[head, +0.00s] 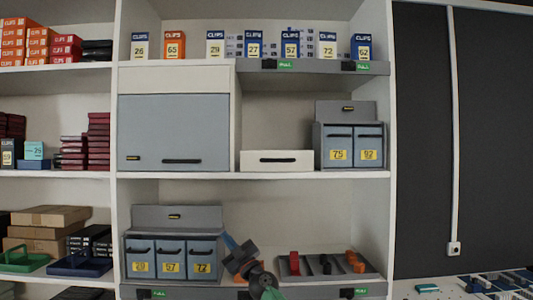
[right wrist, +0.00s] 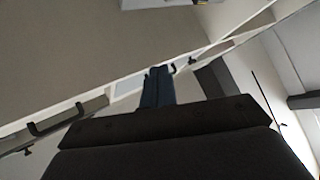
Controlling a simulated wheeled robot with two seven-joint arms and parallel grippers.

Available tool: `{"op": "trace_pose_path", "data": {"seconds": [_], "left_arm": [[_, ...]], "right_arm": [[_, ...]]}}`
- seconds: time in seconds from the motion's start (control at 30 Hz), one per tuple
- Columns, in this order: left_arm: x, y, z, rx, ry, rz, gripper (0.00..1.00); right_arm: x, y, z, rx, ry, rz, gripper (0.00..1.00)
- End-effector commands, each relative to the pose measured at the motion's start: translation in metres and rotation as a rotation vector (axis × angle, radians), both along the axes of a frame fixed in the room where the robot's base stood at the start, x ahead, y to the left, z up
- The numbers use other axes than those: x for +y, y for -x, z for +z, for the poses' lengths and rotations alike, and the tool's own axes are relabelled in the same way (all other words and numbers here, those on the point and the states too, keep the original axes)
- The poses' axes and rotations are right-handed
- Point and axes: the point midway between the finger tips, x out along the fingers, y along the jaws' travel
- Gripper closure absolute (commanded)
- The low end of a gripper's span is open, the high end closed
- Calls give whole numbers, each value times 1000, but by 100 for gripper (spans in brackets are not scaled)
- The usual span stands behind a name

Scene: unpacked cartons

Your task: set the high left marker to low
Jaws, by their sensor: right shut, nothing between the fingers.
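The high left marker (head: 286,65) is on the front edge of the upper shelf, below the clips boxes. It shows a green face reading FULL, with a black piece beside it on the left. My right gripper (head: 231,242) is in front of the lower shelf, well below and left of that marker. Its blue fingers are shut and empty; they also show in the right wrist view (right wrist: 157,88), pointing away from the camera. I cannot make out the marker for certain in the right wrist view. My left gripper is not in view.
The high right marker (head: 363,67) and the low markers (head: 158,294) (head: 361,293) also show green. Clips boxes (head: 254,46) stand above the upper edge. A grey drawer unit (head: 175,216) and a divided tray (head: 327,266) flank my right gripper. A white drawer (head: 276,160) sits mid-shelf.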

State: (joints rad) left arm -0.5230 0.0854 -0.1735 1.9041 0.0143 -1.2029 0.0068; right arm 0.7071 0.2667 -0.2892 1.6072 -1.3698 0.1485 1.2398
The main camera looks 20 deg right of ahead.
Motion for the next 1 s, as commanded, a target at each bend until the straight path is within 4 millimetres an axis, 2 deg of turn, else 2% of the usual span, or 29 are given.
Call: {"op": "trace_pose_path", "data": {"seconds": [0.03,0.1,0.5,0.77,1.0], "left_arm": [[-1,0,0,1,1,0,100],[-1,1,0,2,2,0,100],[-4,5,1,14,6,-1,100],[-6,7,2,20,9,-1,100],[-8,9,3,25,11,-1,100]], "right_arm": [[3,-1,21,-21,27,13,100],[7,-2,46,-41,63,34,100],[23,-2,176,-92,287,95,100],[22,3,255,-73,424,78,100],[9,12,328,-26,523,17,100]]}}
